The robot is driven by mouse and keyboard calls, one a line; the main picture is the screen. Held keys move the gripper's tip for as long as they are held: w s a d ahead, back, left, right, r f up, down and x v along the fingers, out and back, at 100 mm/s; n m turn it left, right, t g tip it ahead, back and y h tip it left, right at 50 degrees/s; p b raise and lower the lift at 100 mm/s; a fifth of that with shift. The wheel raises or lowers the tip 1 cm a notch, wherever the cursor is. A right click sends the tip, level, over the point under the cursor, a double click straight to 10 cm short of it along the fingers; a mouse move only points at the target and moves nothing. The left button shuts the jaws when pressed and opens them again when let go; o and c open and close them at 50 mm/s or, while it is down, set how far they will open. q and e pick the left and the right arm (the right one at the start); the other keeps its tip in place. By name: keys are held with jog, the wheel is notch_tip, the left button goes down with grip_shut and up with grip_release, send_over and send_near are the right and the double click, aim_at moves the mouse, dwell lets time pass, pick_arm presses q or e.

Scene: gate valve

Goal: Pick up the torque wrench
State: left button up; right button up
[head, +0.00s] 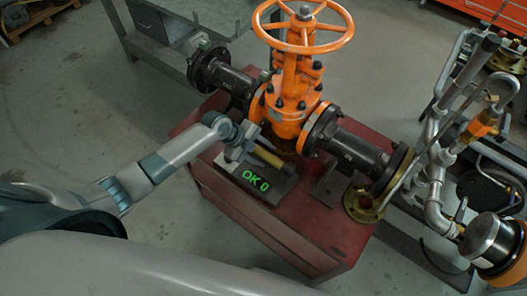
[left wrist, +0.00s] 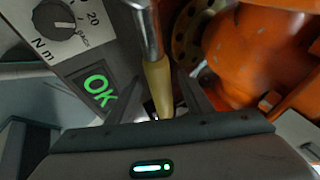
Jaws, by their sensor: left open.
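The torque wrench has a yellow handle (head: 272,158) and a metal shaft. In the head view it lies by a grey tester box (head: 250,183) with a green "OK 0" display, on the red cabinet. My left gripper (head: 242,147) is at the wrench and partly hides it. In the left wrist view the wrench's yellow handle (left wrist: 158,82) runs between the two open fingers of my left gripper (left wrist: 153,88), with the shaft at the top edge. I cannot tell whether the fingers touch it. My right gripper is not in view.
An orange gate valve (head: 292,95) with a handwheel (head: 303,25) and black pipes stands close behind the wrench. The red cabinet top (head: 325,235) is bare at the front right. Grey pipework (head: 430,180) stands at the right and a grey bench (head: 165,25) at the back left.

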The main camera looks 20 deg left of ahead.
pick_arm(q)
jog(key=shift+f, duration=0.15)
dwell(0.3)
grip_shut()
jog(key=shift+w, duration=0.1)
jog(key=shift+d+r, duration=0.1)
jog(key=shift+r, duration=0.15)
